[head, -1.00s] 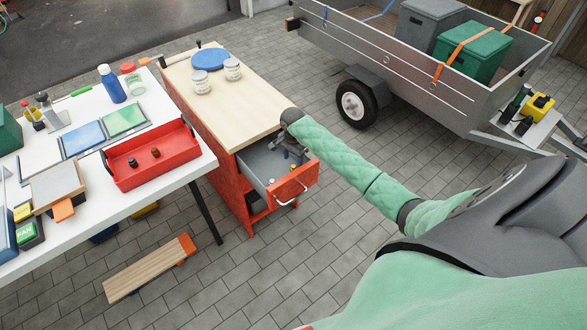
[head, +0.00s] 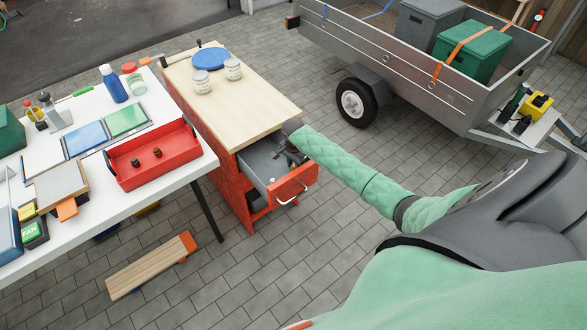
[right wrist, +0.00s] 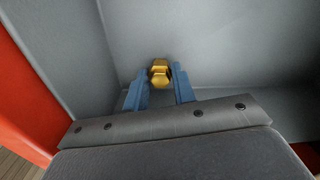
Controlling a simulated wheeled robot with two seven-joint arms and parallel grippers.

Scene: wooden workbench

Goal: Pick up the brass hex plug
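The brass hex plug (right wrist: 160,72) lies in the grey drawer (head: 257,162) and shows gold in the right wrist view. My right gripper (right wrist: 159,80) reaches down into the drawer, also seen in the head view (head: 291,160). Its two blue fingers stand apart, one to each side of the plug, with a gap at least on the left. The plug sits between and slightly beyond the fingertips. In the head view the plug is hidden by my gripper and the drawer. My left gripper is not in view.
The open drawer has a red front (head: 293,186) and grey walls close around my gripper. The wooden bench top (head: 225,105) overhangs behind it, with jars and a blue disc. A red tray (head: 130,176) with two small dark pieces stands on the white table (head: 100,210).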

